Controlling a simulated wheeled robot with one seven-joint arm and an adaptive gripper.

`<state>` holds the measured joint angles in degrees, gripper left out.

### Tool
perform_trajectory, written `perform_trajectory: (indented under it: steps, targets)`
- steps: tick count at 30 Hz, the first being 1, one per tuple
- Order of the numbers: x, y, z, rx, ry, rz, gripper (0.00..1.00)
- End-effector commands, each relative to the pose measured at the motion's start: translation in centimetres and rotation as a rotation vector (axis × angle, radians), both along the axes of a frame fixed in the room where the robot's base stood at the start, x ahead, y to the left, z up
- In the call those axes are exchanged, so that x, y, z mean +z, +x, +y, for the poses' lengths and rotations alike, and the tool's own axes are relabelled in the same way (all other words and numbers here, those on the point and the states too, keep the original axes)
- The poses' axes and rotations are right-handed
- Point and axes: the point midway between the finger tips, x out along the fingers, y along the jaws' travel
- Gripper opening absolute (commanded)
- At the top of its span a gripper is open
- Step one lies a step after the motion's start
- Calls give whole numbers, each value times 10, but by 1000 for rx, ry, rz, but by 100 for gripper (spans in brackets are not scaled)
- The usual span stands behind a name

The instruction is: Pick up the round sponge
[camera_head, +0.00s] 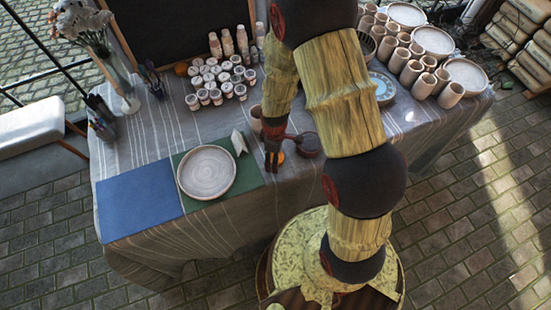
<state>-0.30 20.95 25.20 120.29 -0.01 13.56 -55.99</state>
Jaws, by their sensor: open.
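A small orange round thing (281,157), which looks like the round sponge, lies on the cloth-covered table right by my fingertips. It is partly hidden by my gripper. My gripper (272,163) points down over the front part of the table, with its dark fingers open. I cannot tell from this view whether the fingers touch the orange thing or stand just beside it. Another small orange thing (181,69) lies at the back of the table, left of the paint jars; its shape is too small to make out.
A pale plate (206,172) lies on a green mat (248,181) left of my gripper, near a white folded card (239,142). A dark round dish (308,145) is close on the right. Paint jars (213,86) stand behind. A blue mat (140,201) is bare.

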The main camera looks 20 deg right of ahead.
Motion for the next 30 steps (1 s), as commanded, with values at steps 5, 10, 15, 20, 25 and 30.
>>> perform_trajectory:
  steps: [5,10,15,20,25,30]
  targets:
    - [1,0,0,0,0,0,63]
    - [1,0,0,0,0,0,53]
    - [1,0,0,0,0,0,44]
    - [1,0,0,0,0,0,35]
    - [1,0,0,0,0,0,31]
    - [2,0,0,0,-1,-1,31]
